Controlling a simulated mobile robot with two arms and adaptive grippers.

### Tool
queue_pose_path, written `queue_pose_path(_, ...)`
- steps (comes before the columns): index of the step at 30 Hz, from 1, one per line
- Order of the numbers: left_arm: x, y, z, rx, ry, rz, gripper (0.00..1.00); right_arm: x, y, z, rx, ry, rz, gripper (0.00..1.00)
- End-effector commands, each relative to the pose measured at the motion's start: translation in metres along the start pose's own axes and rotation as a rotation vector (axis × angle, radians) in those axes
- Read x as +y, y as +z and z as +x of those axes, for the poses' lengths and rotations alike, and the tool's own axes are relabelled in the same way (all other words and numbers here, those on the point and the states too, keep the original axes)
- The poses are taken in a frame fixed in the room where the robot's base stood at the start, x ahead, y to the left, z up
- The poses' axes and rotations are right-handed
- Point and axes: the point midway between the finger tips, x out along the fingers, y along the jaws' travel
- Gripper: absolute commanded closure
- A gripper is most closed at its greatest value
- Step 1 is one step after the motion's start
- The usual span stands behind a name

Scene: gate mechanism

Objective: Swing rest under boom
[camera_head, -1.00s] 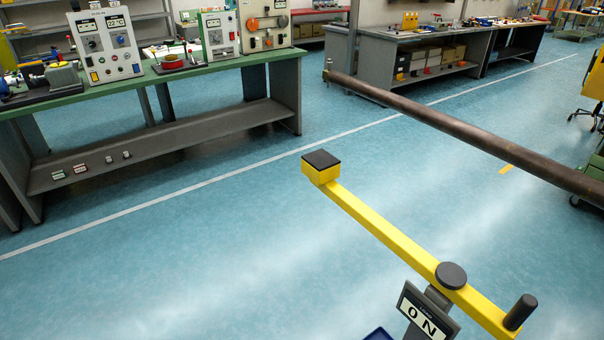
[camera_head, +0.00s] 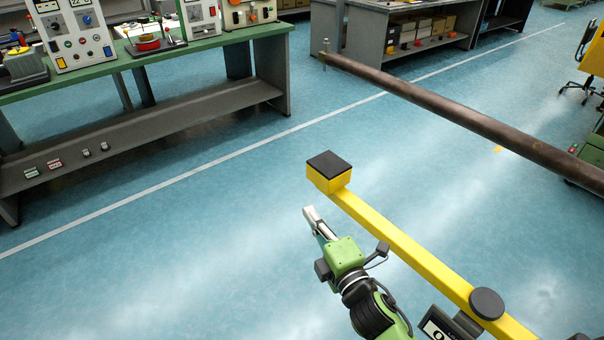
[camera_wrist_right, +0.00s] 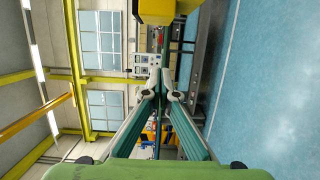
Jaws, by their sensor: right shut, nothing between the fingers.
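The rest is a yellow bar (camera_head: 410,250) with a yellow end block topped by a black pad (camera_head: 328,163). A black round cap (camera_head: 487,303) sits on its lower right part. The boom, a long brown pipe (camera_head: 450,119), runs behind and to the right, apart from the pad. My right gripper (camera_head: 309,214) is shut and empty, left of the bar and just below the end block in the head view, with a visible gap. In the right wrist view its fingers (camera_wrist_right: 163,91) meet, and a yellow block (camera_wrist_right: 155,10) shows at the top edge. My left gripper is out of view.
A labelled plate (camera_head: 445,325) stands beside the bar near the cap. A green-topped workbench (camera_head: 210,44) with panels is at the upper left, and a grey bench (camera_head: 372,30) is at the back. Open blue floor surrounds the rest.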

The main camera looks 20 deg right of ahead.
Motion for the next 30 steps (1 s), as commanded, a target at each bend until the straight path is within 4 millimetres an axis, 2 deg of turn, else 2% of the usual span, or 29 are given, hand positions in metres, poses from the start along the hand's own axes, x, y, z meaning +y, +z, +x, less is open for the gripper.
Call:
queue_pose_path(9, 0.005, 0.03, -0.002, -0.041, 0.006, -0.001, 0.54, 0.001, 0.0, 0.001, 0.002, 0.003, -0.004, 1.0)
queue_pose_path(14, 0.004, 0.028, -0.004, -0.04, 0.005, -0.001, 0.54, 0.002, 0.0, 0.01, 0.002, 0.004, -0.003, 1.0)
queue_pose_path(22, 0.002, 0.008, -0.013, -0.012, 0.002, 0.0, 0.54, 0.004, 0.0, 0.055, 0.0, 0.004, -0.001, 1.0)
queue_pose_path(30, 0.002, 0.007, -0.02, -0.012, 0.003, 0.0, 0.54, 0.003, -0.001, 0.104, 0.001, 0.003, 0.0, 1.0)
